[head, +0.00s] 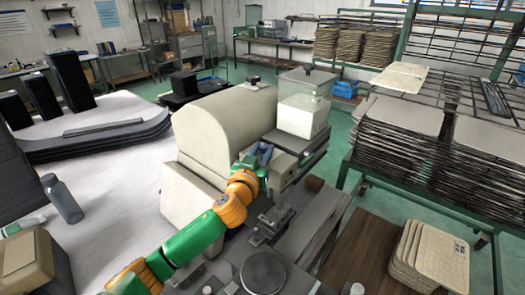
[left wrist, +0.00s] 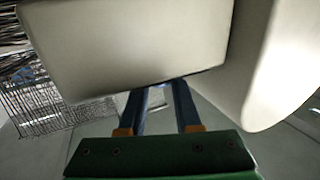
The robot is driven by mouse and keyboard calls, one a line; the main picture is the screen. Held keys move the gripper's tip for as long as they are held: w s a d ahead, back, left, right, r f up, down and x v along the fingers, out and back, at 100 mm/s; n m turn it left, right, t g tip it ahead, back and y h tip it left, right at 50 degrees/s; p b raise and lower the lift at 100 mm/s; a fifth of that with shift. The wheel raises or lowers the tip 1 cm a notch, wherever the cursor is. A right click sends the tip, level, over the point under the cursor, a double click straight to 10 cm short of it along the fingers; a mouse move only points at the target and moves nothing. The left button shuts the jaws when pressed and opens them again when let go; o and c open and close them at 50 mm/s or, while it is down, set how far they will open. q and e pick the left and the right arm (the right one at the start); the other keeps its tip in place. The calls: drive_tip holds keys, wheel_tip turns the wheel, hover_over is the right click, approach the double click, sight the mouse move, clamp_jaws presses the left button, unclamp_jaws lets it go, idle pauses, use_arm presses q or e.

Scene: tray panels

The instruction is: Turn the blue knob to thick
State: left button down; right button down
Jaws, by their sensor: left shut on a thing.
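A cream machine (head: 212,128) with a rounded cover stands in the middle of the head view. My left arm reaches in from the lower left, and my left gripper (head: 258,158) is at the machine's right side, beside the grey housing under the clear bin (head: 303,100). In the left wrist view its two blue fingers (left wrist: 162,88) reach up to the lower edge of a pale box-like part (left wrist: 130,45). The fingers are shut on the blue knob, which is mostly hidden by them. Its setting and any marks cannot be read. My right gripper is out of view.
A green rack (head: 440,140) with stacked dark trays stands to the right. A stack of cream panels (head: 430,258) lies at the lower right. A white table (head: 110,170) with a grey bottle (head: 62,200) is on the left. A round plate (head: 263,272) is in front.

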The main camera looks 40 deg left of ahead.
use_arm(q)
drive_tip(key=m+h, duration=0.2)
drive_tip(key=h, duration=0.1)
drive_tip(key=m+h+p, duration=0.1)
drive_tip(key=shift+a+r+t+h, duration=0.15)
drive_tip(key=shift+a+t+h, duration=0.15)
drive_tip(key=shift+t+h, duration=0.1)
drive_tip(key=shift+a+m+h+p, duration=0.1)
drive_tip(key=shift+m+h+p, duration=0.5)
drive_tip(key=shift+m+h, duration=0.8)
drive_tip(key=shift+h, duration=0.7)
drive_tip(key=c, duration=0.6)
unclamp_jaws()
drive_tip(key=shift+s, duration=0.1)
